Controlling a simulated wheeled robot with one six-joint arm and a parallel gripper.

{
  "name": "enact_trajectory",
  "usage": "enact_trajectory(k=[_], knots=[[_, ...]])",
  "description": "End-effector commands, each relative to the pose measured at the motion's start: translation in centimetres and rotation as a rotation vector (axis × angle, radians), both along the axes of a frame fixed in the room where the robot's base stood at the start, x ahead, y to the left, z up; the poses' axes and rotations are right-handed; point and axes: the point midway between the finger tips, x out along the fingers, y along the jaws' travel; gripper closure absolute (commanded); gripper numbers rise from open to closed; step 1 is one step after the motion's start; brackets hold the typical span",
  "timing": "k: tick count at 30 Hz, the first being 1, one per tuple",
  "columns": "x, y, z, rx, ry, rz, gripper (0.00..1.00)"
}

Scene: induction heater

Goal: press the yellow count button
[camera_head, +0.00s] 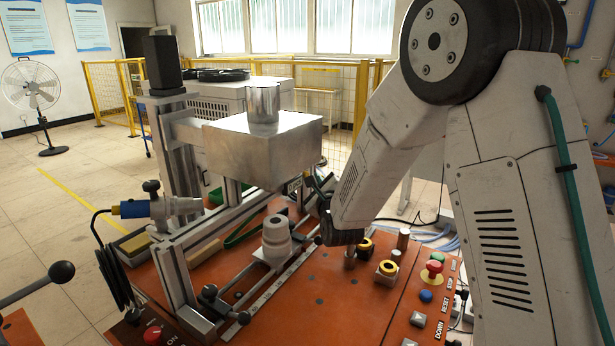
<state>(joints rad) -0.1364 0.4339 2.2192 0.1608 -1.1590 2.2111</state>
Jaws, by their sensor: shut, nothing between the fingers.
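My arm comes down from the upper right, and its dark wrist is over the middle of the orange table (335,290). My gripper (303,187) shows only as small dark and grey parts beside the metal block; it is shut and empty, and its fingers are hard to make out. I cannot pick out a separate yellow count button there. My gripper is left of and behind this panel, apart from it.
A large metal block (262,150) with a cylinder on top overhangs the table. A pale stepped cylinder (277,240) stands below it. A blue-handled tool (135,208) is at the left.

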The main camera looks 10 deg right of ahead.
Motion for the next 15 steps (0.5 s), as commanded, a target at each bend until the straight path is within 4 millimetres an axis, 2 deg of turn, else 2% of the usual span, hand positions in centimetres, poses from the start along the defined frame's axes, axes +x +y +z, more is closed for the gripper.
enact_trajectory(k=[8, 15], knots=[[-0.1, -0.1, 0.0, 0.0, 0.0, -0.001, 1.0], [-1.4, -1.5, 0.0, 0.0, 0.0, -0.003, 1.0]])
